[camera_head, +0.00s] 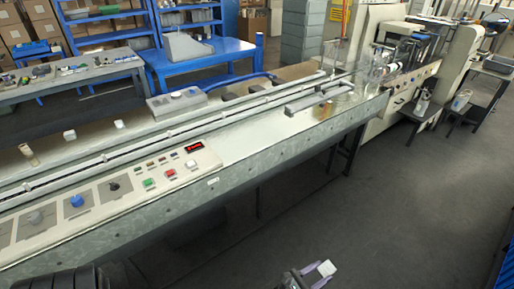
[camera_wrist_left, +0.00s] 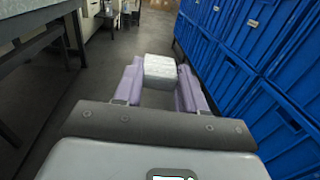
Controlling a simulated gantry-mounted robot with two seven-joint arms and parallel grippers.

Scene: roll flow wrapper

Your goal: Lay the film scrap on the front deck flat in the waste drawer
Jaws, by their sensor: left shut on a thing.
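My left gripper (camera_head: 318,274) is at the bottom of the head view, out over the dark floor in front of the machine. It is shut on a small pale piece (camera_head: 326,267), which I take to be the film scrap. In the left wrist view, this whitish, block-like piece (camera_wrist_left: 160,71) sits between the purple fingers (camera_wrist_left: 158,88), near their tips. The front deck (camera_head: 262,138) is a long grey metal surface, and I see no loose scrap on it. I cannot make out the waste drawer in either view. My right gripper is not in view.
A control panel (camera_head: 120,195) with buttons and knobs lies on the machine's near left. Blue bins (camera_wrist_left: 240,55) stand stacked close along the right in the left wrist view. Small dark tables (camera_head: 470,112) stand at the far right. The floor (camera_head: 400,210) before the machine is clear.

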